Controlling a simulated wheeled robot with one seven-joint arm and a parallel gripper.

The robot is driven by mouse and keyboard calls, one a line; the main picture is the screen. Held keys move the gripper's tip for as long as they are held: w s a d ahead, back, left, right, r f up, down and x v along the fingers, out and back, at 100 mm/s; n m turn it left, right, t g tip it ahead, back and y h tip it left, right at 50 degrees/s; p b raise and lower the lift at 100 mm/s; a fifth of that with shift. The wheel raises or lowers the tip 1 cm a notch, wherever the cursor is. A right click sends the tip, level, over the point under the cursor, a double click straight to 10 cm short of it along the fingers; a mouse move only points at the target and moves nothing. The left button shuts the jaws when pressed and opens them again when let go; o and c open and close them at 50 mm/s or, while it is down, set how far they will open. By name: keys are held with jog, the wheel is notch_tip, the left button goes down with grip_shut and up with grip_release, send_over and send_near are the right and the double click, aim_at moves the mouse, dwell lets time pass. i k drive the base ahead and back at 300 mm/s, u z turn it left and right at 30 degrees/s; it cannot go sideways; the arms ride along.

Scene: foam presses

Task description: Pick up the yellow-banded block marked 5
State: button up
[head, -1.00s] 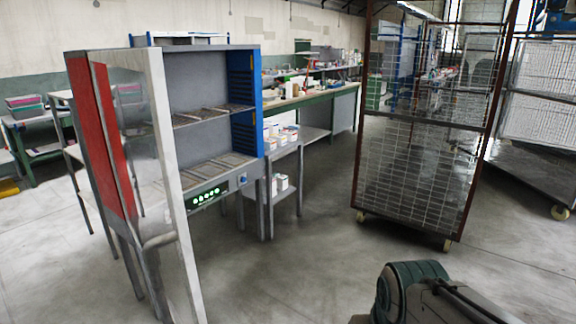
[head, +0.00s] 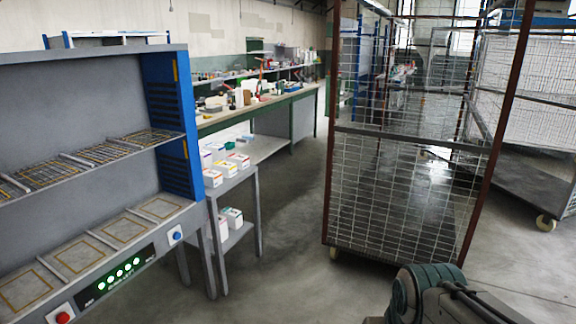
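Several small white blocks with coloured bands (head: 230,166) stand on the upper shelf of a small grey stand (head: 258,212), right of the press cabinet. A few more white blocks (head: 231,220) sit on its lower shelf. Some bands look yellow, orange, green or red, but the markings are too small to read, so I cannot tell which block is marked 5. Part of my arm shows at the bottom right; my gripper is not in view.
The grey and blue press cabinet (head: 75,95) fills the left, with a green-lit panel, a red button (head: 63,318) and a blue button (head: 175,236). A wire mesh cage trolley (head: 405,190) stands right of centre. A long cluttered bench (head: 215,122) is behind. Floor between stand and trolley is clear.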

aim_at(228, 169)
jog(key=u, duration=0.1)
jog(key=i, duration=1.75)
jog(key=u, duration=0.85)
jog(key=i, duration=1.95)
jog(key=u, duration=0.55)
